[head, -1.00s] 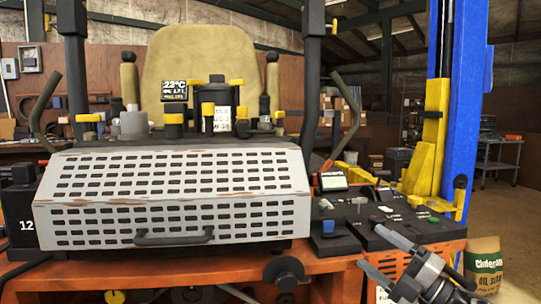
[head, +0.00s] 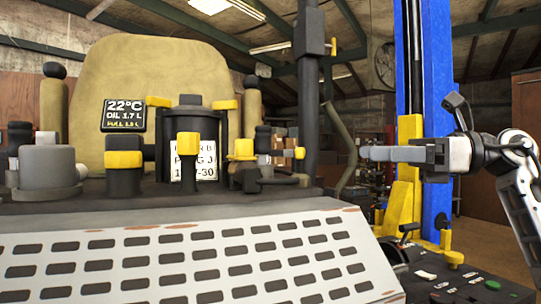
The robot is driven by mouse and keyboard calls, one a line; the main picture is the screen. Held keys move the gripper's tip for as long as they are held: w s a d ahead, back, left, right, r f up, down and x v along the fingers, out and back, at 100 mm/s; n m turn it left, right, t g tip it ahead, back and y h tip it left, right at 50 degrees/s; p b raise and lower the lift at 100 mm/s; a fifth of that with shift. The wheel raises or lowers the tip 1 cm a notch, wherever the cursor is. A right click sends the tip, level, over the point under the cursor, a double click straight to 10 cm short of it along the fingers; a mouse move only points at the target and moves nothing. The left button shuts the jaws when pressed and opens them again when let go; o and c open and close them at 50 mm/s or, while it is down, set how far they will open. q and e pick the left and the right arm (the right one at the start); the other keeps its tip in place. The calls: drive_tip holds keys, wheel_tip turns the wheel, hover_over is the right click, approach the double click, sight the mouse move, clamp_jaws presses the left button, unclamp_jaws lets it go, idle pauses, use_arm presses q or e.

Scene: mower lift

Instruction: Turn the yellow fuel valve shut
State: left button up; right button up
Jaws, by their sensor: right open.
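Several yellow-topped fittings stand on the engine deck behind the white slotted cover. A small yellow handle (head: 243,149) sits on a dark pipe fitting right of the black cylinder and looks like the fuel valve; I cannot tell its turn position for sure. My right gripper (head: 378,153) is at the right, raised to about the valve's height in the picture, its grey fingers pointing left. It is open, seen edge-on, and empty, with a visible gap between it and the valve. My left gripper is not in view.
The white slotted cover (head: 190,260) fills the front. A dark upright post (head: 306,110) stands between valve and gripper in the picture. A blue lift column (head: 440,90) stands behind the gripper. A control panel (head: 465,288) is at lower right.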

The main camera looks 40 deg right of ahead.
sight(304, 153)
drive_tip(key=p+x, duration=0.3)
drive_tip(key=x, duration=1.1)
drive_tip(key=shift+w+a+f+p, duration=0.1)
drive_tip(key=shift+a+p, duration=0.25)
drive_tip(key=shift+a, duration=0.05)
drive_tip(key=c, duration=1)
